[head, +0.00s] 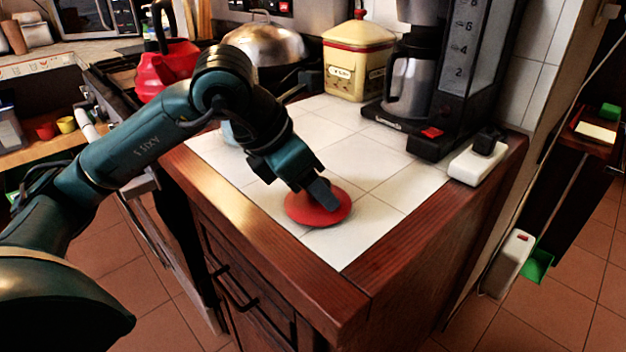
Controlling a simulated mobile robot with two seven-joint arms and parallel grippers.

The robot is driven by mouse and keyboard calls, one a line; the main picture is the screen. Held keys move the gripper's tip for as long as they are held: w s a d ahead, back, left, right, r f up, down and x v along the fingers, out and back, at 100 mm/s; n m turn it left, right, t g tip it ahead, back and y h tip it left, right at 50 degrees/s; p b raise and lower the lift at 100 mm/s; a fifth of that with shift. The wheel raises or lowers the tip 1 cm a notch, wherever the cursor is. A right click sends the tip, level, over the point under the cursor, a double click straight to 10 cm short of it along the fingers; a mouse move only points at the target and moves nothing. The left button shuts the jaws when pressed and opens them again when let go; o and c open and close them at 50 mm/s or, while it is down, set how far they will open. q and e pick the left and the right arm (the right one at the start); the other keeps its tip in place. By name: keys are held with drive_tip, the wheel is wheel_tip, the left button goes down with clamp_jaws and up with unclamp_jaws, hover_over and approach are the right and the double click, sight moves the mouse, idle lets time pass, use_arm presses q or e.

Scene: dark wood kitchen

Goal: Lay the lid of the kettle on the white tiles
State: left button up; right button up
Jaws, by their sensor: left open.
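The red kettle lid (305,212) is a round disc lying on the white tiles (365,150) near the front corner of the counter. My left gripper (328,203) is directly over the lid and points down at it. Its fingers are open and overlap the lid in the picture; the lid's middle is hidden behind them. The red kettle (165,72) stands on the stove at the back left, partly behind my left arm. My right gripper is not in view.
A yellow canister (357,60) and a black coffee maker (440,85) stand at the back of the tiles. A white power strip (474,163) lies at the right edge. A wooden border (425,225) frames the tiles. The middle tiles are clear.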

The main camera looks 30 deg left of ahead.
use_arm(q)
drive_tip(key=shift+r, duration=0.2)
drive_tip(key=p+v, duration=0.2)
drive_tip(key=v, duration=1)
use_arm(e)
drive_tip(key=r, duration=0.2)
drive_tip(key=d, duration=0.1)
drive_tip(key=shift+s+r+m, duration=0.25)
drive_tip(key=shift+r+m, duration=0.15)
use_arm(q)
drive_tip(key=shift+f, duration=0.1)
